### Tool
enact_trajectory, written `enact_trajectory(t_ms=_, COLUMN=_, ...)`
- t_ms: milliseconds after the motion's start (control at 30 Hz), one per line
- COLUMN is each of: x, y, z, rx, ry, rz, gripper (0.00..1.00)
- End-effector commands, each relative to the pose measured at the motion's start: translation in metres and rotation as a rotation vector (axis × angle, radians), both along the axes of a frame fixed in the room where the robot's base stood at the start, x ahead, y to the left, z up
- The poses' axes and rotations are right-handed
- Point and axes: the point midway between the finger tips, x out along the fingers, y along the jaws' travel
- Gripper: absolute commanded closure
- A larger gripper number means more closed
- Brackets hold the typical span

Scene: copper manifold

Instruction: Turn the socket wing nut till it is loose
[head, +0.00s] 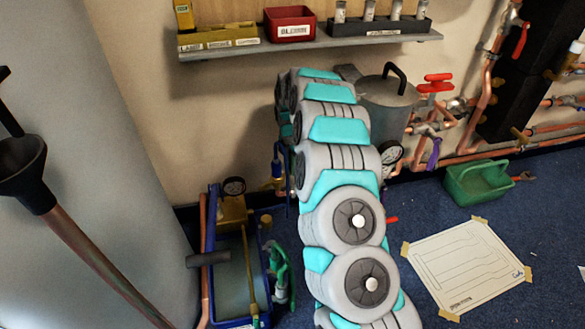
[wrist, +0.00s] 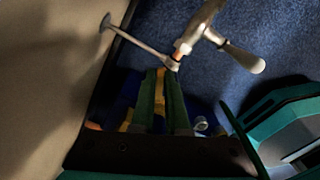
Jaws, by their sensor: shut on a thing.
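In the wrist view my gripper (wrist: 161,76) shows as two dark green fingers pointing up the picture. They are shut on a narrow yellow-orange piece (wrist: 160,88) that shows between them. I cannot tell from its shape whether this piece is the socket wing nut. Just beyond the fingertips is a silver fitting (wrist: 205,28) with a rounded lever-like end and a copper stub. A thin grey rod (wrist: 140,43) with a round flange runs beside it. In the head view my arm hides the gripper and what it holds.
A blue-rimmed tray (head: 216,240) with a brass block and green-handled parts stands left of my arm. A grey pot (head: 388,105), a copper manifold (head: 490,75) with red handles and a green crate (head: 480,182) are to the right. A shelf (head: 310,44) holds bins above.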

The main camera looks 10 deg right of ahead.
Motion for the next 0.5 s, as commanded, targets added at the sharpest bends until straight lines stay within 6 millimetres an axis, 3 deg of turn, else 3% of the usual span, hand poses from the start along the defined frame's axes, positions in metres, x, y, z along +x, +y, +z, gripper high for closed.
enact_trajectory(t_ms=500, x=0.0055, y=0.0023, z=0.0017, rx=0.001, ry=-0.013, rz=0.032, gripper=1.00)
